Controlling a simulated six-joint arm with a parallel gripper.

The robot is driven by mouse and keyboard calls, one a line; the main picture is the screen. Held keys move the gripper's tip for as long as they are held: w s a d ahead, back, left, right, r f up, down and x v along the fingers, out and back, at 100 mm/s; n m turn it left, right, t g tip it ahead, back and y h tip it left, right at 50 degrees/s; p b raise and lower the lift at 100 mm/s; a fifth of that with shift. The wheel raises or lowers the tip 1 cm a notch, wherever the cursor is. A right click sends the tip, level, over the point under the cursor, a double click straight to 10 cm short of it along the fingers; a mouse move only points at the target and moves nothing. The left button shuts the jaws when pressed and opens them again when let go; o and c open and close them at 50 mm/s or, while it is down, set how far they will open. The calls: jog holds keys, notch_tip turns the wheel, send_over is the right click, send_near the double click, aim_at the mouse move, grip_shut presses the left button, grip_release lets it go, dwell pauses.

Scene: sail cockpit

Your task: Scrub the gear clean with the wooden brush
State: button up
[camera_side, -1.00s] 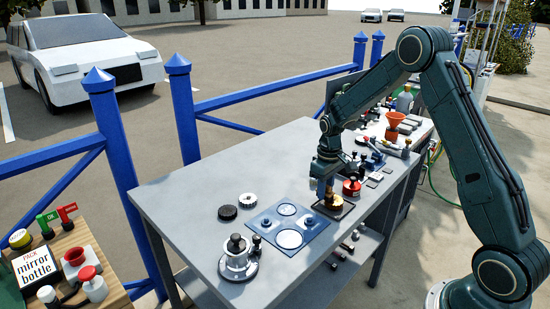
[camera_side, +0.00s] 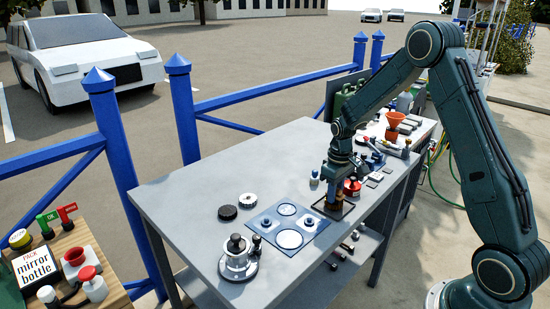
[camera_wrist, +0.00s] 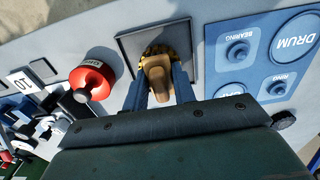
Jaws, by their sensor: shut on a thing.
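My gripper (camera_side: 336,186) is low over the dark square tray (camera_side: 347,212) on the bench. In the wrist view its two blue fingers (camera_wrist: 158,92) are shut on the wooden brush (camera_wrist: 156,72), a tan block. A brass-yellow toothed edge with dark patches, apparently the gear (camera_wrist: 172,50), shows around the brush's far end, inside the tray (camera_wrist: 127,48). The brush covers most of the gear. I cannot tell whether its bristles touch the gear.
A red can (camera_side: 352,187) stands right beside the tray. A small bottle (camera_side: 314,180) stands behind it to the left. A blue board with marked places (camera_side: 265,223) lies left of the tray. A metal pot-like part (camera_side: 238,262) is near the front.

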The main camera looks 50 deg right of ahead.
jog(key=w, duration=0.1)
jog(key=w+a, duration=0.1)
jog(key=w, duration=0.1)
jog(key=shift+s+d, duration=0.35)
jog(key=shift+s, duration=0.4)
jog(key=shift+s+d, duration=0.25)
jog(key=shift+s, duration=0.5)
jog(key=shift+s+d, duration=0.2)
jog(key=shift+s, duration=0.5)
jog(key=shift+s+d, duration=0.25)
jog(key=shift+s, duration=0.5)
jog(key=shift+w+a, duration=0.3)
jog(key=shift+w, duration=0.65)
jog(key=shift+w+a, duration=0.35)
jog(key=shift+w, duration=0.65)
jog(key=shift+w+a, duration=0.3)
jog(key=shift+w, duration=0.65)
notch_tip(320, 180, up, 8)
jog(key=shift+w+r, duration=0.1)
